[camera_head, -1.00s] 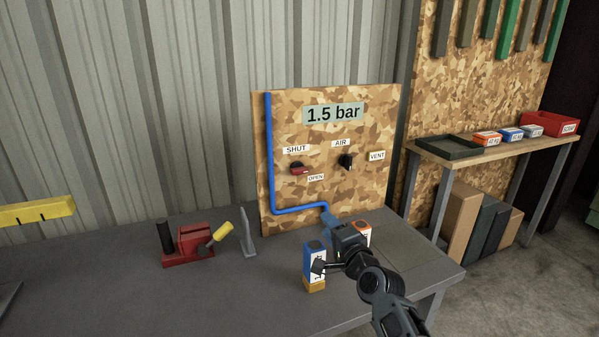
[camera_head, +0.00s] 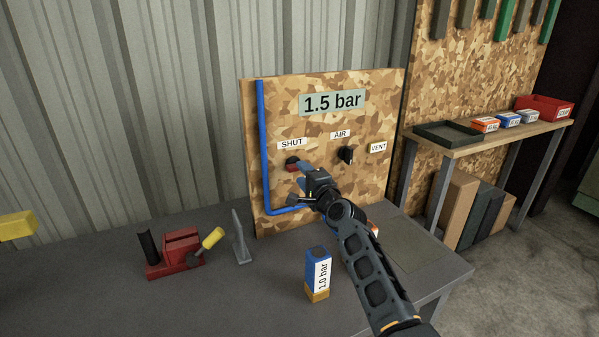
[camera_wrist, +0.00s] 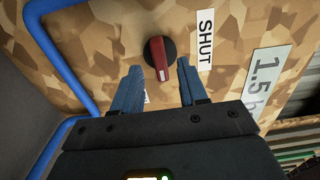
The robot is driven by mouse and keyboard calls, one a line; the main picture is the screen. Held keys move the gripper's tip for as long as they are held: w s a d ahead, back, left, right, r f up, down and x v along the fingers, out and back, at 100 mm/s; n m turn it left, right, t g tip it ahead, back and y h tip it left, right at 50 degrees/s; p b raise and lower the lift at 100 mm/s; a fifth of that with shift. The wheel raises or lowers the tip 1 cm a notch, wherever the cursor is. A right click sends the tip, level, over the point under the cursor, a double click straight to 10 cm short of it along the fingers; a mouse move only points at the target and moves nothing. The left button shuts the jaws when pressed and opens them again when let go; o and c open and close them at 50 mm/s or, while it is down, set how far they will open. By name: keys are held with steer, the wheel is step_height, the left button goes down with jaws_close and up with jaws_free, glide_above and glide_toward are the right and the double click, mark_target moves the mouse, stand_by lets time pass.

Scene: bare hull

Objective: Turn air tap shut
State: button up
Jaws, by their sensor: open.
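The air tap is a red handle on a dark round base on the camouflage-patterned board. In the head view the tap (camera_head: 292,164) is below the SHUT label (camera_head: 291,143) and partly hidden by my gripper. In the wrist view the red handle (camera_wrist: 159,60) lies just beyond and between my fingertips, with the SHUT label (camera_wrist: 205,40) to its right. My gripper (camera_head: 303,184) is open and empty, its blue fingers (camera_wrist: 158,80) pointing at the board, apart from the handle. The OPEN label is mostly hidden behind my gripper.
A black knob (camera_head: 346,155) sits under the AIR label, with VENT (camera_head: 378,147) beside it. A blue pipe (camera_head: 264,150) runs down the board's left side. A 1.0 bar block (camera_head: 317,270), a red vise-like tool (camera_head: 180,254) and a grey upright piece (camera_head: 239,238) stand on the bench.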

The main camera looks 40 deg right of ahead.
steer(key=shift+x, duration=1.3)
jaws_close()
